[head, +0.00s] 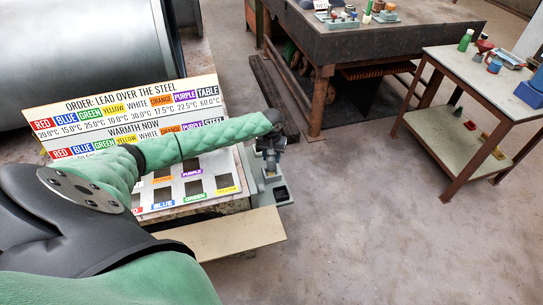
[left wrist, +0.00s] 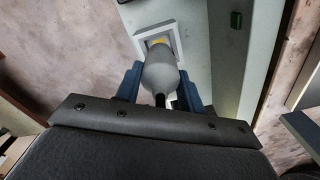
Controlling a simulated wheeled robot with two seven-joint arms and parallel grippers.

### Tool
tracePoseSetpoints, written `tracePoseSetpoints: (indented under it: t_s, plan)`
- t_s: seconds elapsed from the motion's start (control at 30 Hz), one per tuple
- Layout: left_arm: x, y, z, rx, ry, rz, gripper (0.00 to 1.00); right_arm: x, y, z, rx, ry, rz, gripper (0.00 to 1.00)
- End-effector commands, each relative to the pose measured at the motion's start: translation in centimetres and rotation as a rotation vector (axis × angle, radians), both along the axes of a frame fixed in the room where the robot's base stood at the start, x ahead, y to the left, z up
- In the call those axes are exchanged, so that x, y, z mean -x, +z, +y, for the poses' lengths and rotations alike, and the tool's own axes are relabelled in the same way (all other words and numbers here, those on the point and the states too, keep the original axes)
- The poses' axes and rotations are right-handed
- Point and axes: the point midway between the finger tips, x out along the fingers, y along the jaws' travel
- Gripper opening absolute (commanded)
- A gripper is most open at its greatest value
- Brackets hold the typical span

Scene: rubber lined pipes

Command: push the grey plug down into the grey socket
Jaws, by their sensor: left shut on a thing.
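My left gripper (left wrist: 158,88) is shut on the grey plug (left wrist: 160,72), with one blue finger on each side of it. The plug is a rounded grey body with a dark stem toward my palm and a yellow part at its far end. Beyond it in the left wrist view is a pale grey square frame (left wrist: 143,34), which looks like the socket, partly covered by the plug. I cannot tell whether the plug's end is inside it. In the head view my left gripper (head: 269,148) is above a grey box with a dark opening (head: 281,193). My right gripper is not in view.
A sign board (head: 120,105) with coloured labels stands behind my left arm. A board with dark square openings (head: 192,187) lies beside the gripper, with a pale plank (head: 235,235) in front. A dark workbench (head: 380,40) and a side table (head: 490,80) stand farther off. The floor at right is clear.

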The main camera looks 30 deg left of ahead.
Motion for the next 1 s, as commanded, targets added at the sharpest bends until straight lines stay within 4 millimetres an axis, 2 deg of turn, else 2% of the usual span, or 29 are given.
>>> tracePoseSetpoints:
  t_s: [1.0]
  plan:
    - [-0.02,-0.60,0.01,0.000,0.001,0.000,0.12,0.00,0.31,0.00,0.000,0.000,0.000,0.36]
